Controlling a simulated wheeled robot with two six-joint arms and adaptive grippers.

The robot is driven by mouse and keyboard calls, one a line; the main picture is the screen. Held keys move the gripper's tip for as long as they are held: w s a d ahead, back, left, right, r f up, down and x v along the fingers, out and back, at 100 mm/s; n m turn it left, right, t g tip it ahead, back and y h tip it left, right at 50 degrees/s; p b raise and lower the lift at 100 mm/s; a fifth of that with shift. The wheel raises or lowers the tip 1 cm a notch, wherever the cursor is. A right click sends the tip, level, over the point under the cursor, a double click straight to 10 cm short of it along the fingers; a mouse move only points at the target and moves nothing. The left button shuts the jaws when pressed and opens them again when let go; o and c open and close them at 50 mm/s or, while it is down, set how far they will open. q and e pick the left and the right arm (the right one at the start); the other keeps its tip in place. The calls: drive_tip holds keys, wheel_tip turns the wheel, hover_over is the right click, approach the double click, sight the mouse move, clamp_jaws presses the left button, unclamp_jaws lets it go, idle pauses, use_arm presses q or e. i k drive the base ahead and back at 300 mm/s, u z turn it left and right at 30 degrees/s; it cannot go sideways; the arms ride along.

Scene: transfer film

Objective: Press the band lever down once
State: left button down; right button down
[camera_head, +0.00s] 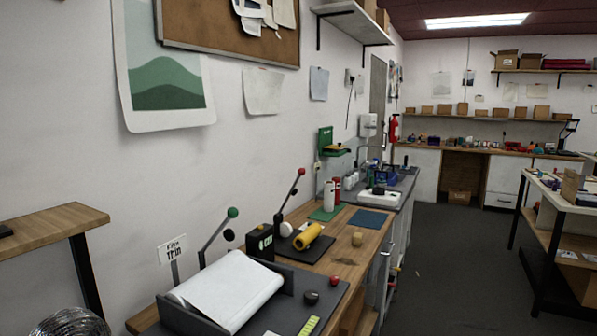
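Two raised levers stand along the workbench (340,248) by the left wall. The nearer lever (216,236) has a green ball knob and tilts up to the right, behind a white sheet or roll (228,290) in a dark tray. The farther lever (288,190) has a red ball knob and also tilts up to the right, by a dark box (260,246) and a yellow cylinder (307,236). No label that I can read tells which one is the band lever. Neither of my grippers is in view.
A sign reading "Thin" (173,249) stands beside the tray. A black disc (311,297) and a red ball (334,281) lie near the bench's front. A wooden shelf (45,232) is at the left. The grey floor (455,270) is clear up to the right-hand table (565,192).

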sight(301, 170)
drive_tip(key=z, duration=1.8)
drive_tip(key=i, duration=3.3)
drive_tip(key=u, duration=3.9)
